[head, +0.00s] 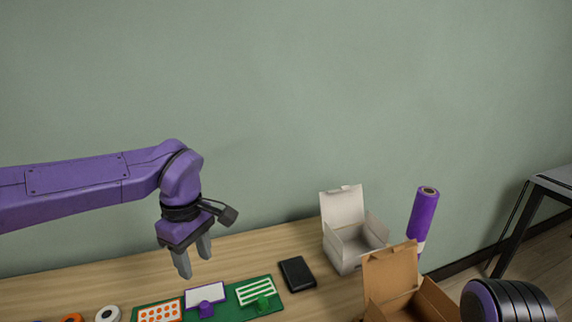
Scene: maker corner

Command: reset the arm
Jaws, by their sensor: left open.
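My left gripper (193,262) hangs above the wooden table from the purple left arm (90,185), which comes in from the left. Its two grey fingers point down and are apart, with nothing between them. It is above and behind the green mat. Part of my right arm (508,301) shows at the bottom right corner; its gripper is not in the picture.
On the table (120,276) lie a green mat (234,296) with several cards, a black flat box (297,274) and a white roll (108,314). An open white box (346,250), an open brown box (390,275) and a purple roll (423,215) stand at the right.

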